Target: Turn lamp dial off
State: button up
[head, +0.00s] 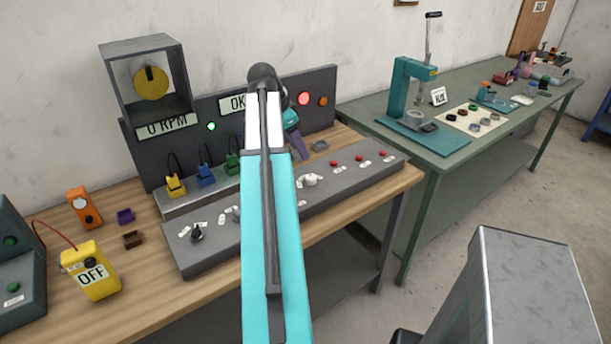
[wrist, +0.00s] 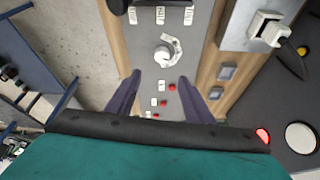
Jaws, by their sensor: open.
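A long grey control panel (head: 270,205) lies along the front of the wooden bench. On it are a black knob (head: 197,232), a grey knob (head: 235,213) partly beside my arm, and a white dial (head: 311,180). Their labels are too small to read, so I cannot tell which is marked for the lamp. In the wrist view the white dial (wrist: 163,55) has a curved label around its right side. My gripper (wrist: 160,76) is open and empty, its two dark fingers pointing towards the dial and apart from it. In the head view my gripper (head: 298,150) is partly hidden by my arm.
Several red buttons (head: 358,158) sit right of the white dial. Behind stand yellow, blue and green plugs (head: 205,175) and an upright dark board (head: 325,85) with lit lamps. A green table (head: 450,135) stands at right.

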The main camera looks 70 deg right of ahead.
aim_at(312, 177)
jog(key=shift+w+a, duration=0.1)
jog(key=shift+w, duration=0.1)
jog(key=shift+f, duration=0.15)
jog(key=shift+p+x, duration=1.65)
jog(key=shift+x, duration=5.1)
jog(key=c, duration=1)
jog(key=shift+c, duration=0.3)
